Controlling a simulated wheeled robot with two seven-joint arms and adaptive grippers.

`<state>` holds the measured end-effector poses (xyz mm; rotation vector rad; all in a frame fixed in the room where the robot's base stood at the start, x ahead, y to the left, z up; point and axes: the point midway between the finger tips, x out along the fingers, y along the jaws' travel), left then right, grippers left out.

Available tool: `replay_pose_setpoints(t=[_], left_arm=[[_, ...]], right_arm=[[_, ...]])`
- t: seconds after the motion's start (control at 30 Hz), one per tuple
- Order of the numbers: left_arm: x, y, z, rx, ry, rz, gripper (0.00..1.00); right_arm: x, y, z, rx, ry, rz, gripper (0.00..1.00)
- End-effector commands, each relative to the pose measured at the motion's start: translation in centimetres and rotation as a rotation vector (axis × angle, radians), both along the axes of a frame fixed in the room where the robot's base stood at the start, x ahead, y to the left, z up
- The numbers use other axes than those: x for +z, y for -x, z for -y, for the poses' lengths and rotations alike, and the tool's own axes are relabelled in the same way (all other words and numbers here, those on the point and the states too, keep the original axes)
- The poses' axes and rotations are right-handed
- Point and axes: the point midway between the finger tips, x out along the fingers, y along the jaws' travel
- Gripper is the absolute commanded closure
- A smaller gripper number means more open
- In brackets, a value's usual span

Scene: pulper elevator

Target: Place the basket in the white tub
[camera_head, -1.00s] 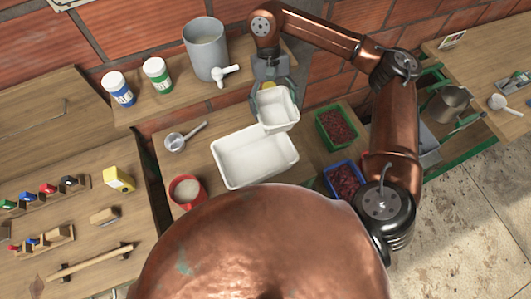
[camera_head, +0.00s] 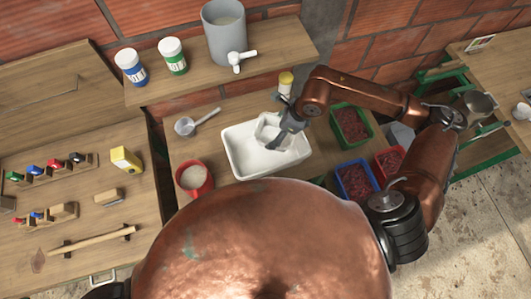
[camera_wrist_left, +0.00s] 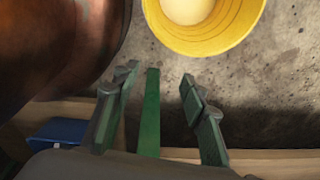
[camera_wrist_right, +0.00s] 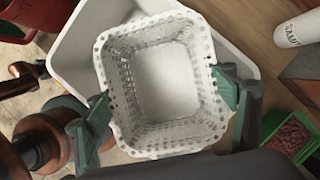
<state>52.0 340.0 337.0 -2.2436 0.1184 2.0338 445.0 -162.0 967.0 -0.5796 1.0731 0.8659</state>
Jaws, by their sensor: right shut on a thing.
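The white perforated basket (camera_head: 266,130) is in my right gripper (camera_head: 284,138), over the back right part of the white tub (camera_head: 236,170). In the right wrist view the basket (camera_wrist_right: 165,85) is seen from above, empty, with a green finger at each side. The tub's rim (camera_wrist_right: 75,45) shows behind it. I cannot tell whether the basket touches the tub floor.
A red mug (camera_head: 194,180) and a scoop (camera_head: 187,125) stand left of the tub. A green bin (camera_head: 350,125), a blue bin (camera_head: 357,180) and a red bin (camera_head: 390,160) are on the right. A grey tank (camera_head: 225,35) stands on the shelf. A yellow round object (camera_wrist_left: 205,20) lies on the floor.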

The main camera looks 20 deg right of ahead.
Motion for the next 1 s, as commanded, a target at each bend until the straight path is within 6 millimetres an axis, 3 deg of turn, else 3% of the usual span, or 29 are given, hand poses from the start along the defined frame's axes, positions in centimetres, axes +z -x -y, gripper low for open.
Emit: replay_pose_setpoints(t=[0.23, 0.4, 0.9, 1.0], left_arm=[[-0.3, 2.1, -0.1, 0.006, -0.002, -0.026, 0.6], [-0.2, 2.9, -0.2, 0.008, -0.002, -0.037, 0.6], [-0.1, 1.6, -0.1, 0.004, -0.001, -0.02, 0.6], [-0.1, 1.6, 0.0, 0.005, 0.0, -0.02, 0.6]], right_arm=[[-0.7, 0.2, -0.6, -0.126, 0.0, -0.002, 0.47], [-3.0, 0.4, -0.5, -0.134, 0.0, -0.007, 0.47], [-9.8, 0.3, -0.5, -0.133, 0.002, -0.006, 0.47], [-10.4, 0.3, -0.5, -0.131, 0.0, -0.003, 0.47]])
